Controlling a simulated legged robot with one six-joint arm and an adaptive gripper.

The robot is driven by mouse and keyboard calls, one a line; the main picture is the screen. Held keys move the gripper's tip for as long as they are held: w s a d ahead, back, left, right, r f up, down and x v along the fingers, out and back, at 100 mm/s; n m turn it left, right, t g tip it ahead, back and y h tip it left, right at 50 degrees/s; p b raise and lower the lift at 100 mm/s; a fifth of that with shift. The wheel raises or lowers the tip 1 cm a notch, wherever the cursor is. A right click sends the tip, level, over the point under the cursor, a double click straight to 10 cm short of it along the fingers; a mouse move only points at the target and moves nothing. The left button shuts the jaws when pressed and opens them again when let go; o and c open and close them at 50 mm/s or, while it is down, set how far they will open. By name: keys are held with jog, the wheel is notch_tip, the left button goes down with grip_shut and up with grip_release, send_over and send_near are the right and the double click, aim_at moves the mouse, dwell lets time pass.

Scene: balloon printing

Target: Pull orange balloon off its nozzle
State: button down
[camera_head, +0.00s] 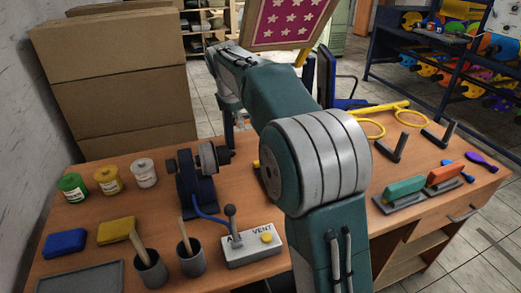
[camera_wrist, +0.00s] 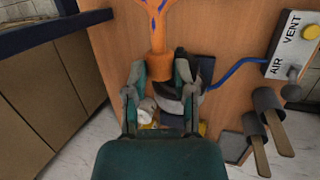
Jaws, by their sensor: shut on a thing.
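The orange balloon (camera_wrist: 158,40) shows at the top of the wrist view, with purple-blue marks on its wider part and a narrow neck pointing down towards my gripper. My gripper (camera_wrist: 160,74) has its two fingers on either side of the neck and is shut on it. A dark blue stand with grey round parts (camera_wrist: 168,98) lies just below the neck, partly hidden by the fingers. I cannot tell whether the neck still sits on the nozzle. In the head view the balloon does not show and my arm hides my gripper.
A control box (camera_head: 250,245) marked AIR and VENT has a blue hose to the dark blue stand (camera_head: 190,190). Paint jars (camera_head: 108,180), cups (camera_head: 150,268) and sponges (camera_head: 65,243) stand at left. Orange and green-handled tools (camera_head: 405,188) lie at right. Cardboard boxes (camera_head: 115,80) stand behind.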

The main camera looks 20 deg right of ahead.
jog(key=shift+r, duration=3.45)
